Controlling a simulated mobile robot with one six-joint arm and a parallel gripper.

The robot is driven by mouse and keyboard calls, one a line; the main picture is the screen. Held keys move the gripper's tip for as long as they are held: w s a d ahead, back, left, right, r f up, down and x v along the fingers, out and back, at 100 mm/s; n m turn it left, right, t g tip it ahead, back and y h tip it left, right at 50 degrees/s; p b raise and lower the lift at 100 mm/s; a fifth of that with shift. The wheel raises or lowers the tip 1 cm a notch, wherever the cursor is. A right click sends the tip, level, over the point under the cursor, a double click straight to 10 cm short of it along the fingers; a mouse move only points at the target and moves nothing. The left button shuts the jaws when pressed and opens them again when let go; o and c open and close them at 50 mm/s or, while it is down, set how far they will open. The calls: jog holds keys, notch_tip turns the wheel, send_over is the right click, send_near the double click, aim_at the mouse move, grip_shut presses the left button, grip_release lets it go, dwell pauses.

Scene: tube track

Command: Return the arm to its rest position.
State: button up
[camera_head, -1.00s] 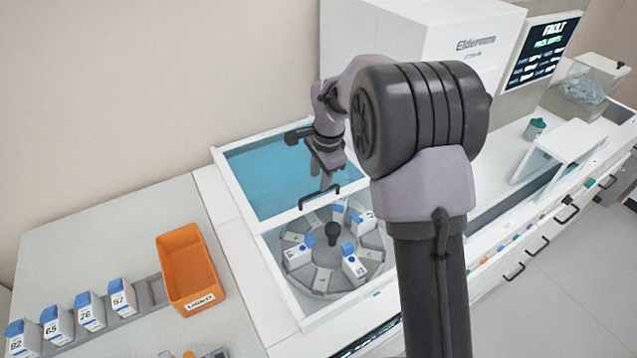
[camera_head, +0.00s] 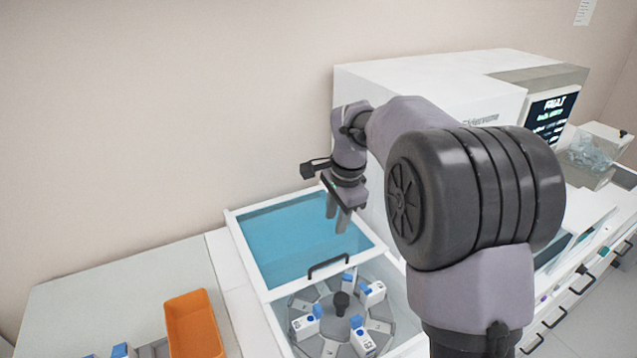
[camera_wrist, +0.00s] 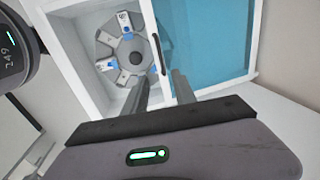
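My gripper (camera_head: 338,219) hangs above the blue cover panel of the sunken bay in the head view, its fingers pointing down. In the wrist view the two fingers (camera_wrist: 164,90) stand apart with nothing between them. My arm reaches from the lower right, with its bent elbow high in front of the white machine. Below and in front of the gripper is the grey carousel (camera_head: 342,303), holding several white cartons with blue caps (camera_head: 372,293). The gripper is apart from all of them.
The blue panel (camera_head: 300,236) with a black handle (camera_head: 328,266) covers the back of the bay. The white machine (camera_head: 420,95) with a fault screen (camera_head: 551,117) stands behind my arm. An orange bin (camera_head: 193,325) lies at lower left. The counter left of the bay is mostly bare.

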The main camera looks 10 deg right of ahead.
jog(key=s+a+r+n+t+b, duration=0.2)
jog(key=s+n+b, duration=0.4)
jog(key=s, duration=0.8)
jog(key=s+a+f+n+t+b, duration=0.1)
jog(key=s+f+n+b, duration=0.1)
jog(key=s, duration=0.6)
jog(key=s+a+f+n+y+b, duration=0.1)
jog(key=s+f+n+b, duration=0.1)
jog(key=s+f, duration=0.3)
jog(key=s+b, duration=0.1)
jog(key=s, duration=0.3)
jog(key=shift+f+t+b, duration=0.2)
jog(key=shift+t+b, duration=0.2)
jog(key=shift+s, duration=0.1)
